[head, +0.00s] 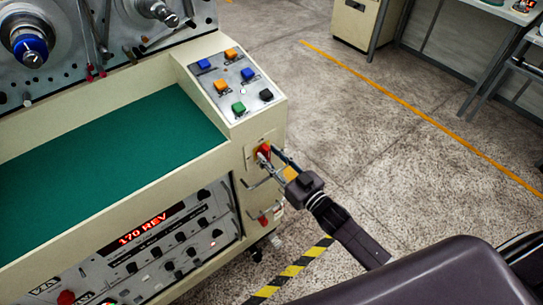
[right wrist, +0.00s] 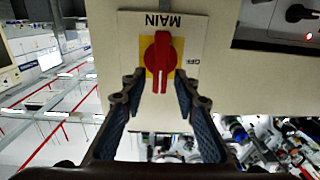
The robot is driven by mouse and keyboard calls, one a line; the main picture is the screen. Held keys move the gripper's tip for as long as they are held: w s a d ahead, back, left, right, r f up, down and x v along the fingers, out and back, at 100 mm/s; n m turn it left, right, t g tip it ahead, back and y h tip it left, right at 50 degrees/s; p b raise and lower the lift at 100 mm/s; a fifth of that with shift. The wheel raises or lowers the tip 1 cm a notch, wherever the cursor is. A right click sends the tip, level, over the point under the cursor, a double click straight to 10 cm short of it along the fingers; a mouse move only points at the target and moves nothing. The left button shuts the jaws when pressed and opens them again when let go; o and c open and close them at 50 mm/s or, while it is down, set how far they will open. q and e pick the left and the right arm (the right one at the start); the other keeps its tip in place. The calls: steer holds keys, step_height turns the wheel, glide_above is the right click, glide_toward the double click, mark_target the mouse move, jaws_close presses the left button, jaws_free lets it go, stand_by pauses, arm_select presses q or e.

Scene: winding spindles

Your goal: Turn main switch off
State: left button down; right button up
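The main switch (head: 264,152) is a red rotary knob on a yellow plate, on the end face of the cream machine. In the right wrist view the red knob (right wrist: 160,60) has its bar pointing up and down the picture. Its label plate (right wrist: 191,27) reads "MAIN" and "OFF" upside down, with "OFF" to the right of the knob. My right gripper (head: 262,168) faces this switch. In the right wrist view its fingers (right wrist: 159,86) are spread on either side of the knob's lower end, with visible gaps. My left gripper is not in view.
A button panel (head: 241,74) is above the switch on the machine's top. A lit display (head: 143,231) reads "170 REV" on the front. Another red knob (head: 264,220) sits below the switch. Open floor (head: 370,130) lies to the right, with a bench (head: 500,12) beyond.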

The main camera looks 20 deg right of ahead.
jaws_close()
steer(key=shift+n, duration=0.3)
steer(key=n, duration=0.3)
steer(key=shift+s+a+f+n, duration=0.1)
steer(key=shift+a+n, duration=0.2)
steer(key=n+b, duration=0.1)
steer(key=n, duration=0.3)
steer(key=f+n+b, duration=0.1)
steer(key=n+b, duration=0.1)
steer(key=n, duration=0.3)
steer(key=a+f+n+b, duration=0.1)
steer(key=n+b, duration=0.1)
steer(key=n, duration=0.2)
steer(key=shift+s+a+n, duration=0.1)
steer(key=shift+s+n, duration=0.15)
steer(key=shift+n, duration=0.05)
